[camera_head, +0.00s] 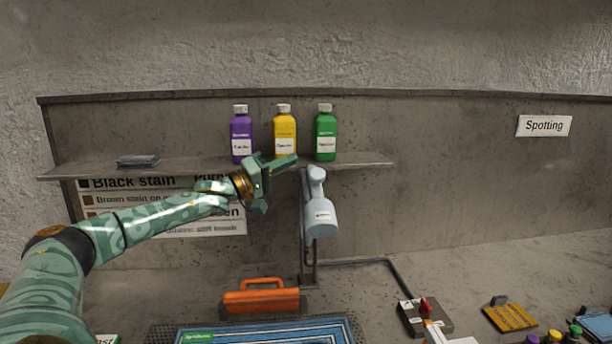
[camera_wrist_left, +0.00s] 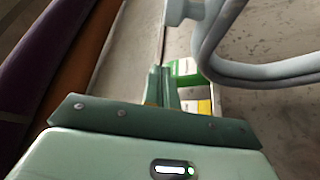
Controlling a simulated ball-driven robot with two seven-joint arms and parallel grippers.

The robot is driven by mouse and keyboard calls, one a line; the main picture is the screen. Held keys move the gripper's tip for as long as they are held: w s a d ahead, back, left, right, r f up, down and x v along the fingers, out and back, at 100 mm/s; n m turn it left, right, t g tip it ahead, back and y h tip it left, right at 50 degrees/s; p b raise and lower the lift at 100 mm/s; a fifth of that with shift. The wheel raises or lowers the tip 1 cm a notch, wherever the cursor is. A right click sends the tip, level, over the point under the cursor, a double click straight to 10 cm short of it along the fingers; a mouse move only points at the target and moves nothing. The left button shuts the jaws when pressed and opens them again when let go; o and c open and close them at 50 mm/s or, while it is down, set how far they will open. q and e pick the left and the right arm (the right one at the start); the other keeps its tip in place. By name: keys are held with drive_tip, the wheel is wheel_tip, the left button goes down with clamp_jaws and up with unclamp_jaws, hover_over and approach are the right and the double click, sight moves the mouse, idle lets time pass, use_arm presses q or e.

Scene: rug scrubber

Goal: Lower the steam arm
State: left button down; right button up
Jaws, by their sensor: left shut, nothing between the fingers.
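The steam arm (camera_head: 320,215) is a pale blue-grey head hanging upright at a dark post below the shelf's right part. Pale grey curved parts, probably of it, show at the upper right of the left wrist view (camera_wrist_left: 262,75). My left gripper (camera_head: 288,163) is shut and empty, in front of the shelf edge and the yellow bottle's base. It is up and left of the steam arm's head and looks apart from it, though the exact gap is hard to judge. Its fingers also show in the left wrist view (camera_wrist_left: 163,88).
Purple (camera_head: 242,140), yellow (camera_head: 284,125) and green (camera_head: 325,135) bottles stand on the shelf (camera_head: 365,163). Below are an orange-handled tool (camera_head: 262,300), a blue rug (camera_head: 265,334) and a switch box (camera_head: 425,318).

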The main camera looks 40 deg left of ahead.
sight(305, 188)
use_arm(q)
drive_tip(key=w+d, duration=0.2)
drive_tip(key=w, duration=0.1)
drive_tip(key=shift+w+d+r, duration=0.1)
drive_tip(key=shift+w+r, duration=0.05)
drive_tip(key=shift+w, duration=0.1)
drive_tip(key=shift+s+d+f, duration=0.4)
drive_tip(key=shift+d+f, duration=0.1)
drive_tip(key=shift+d, duration=0.2)
drive_tip(key=shift+s+d+f, duration=0.15)
drive_tip(key=shift+s+d, duration=0.05)
drive_tip(key=shift+d, duration=0.05)
use_arm(e)
drive_tip(key=shift+w+a+r, duration=0.1)
drive_tip(key=shift+a+r, duration=0.05)
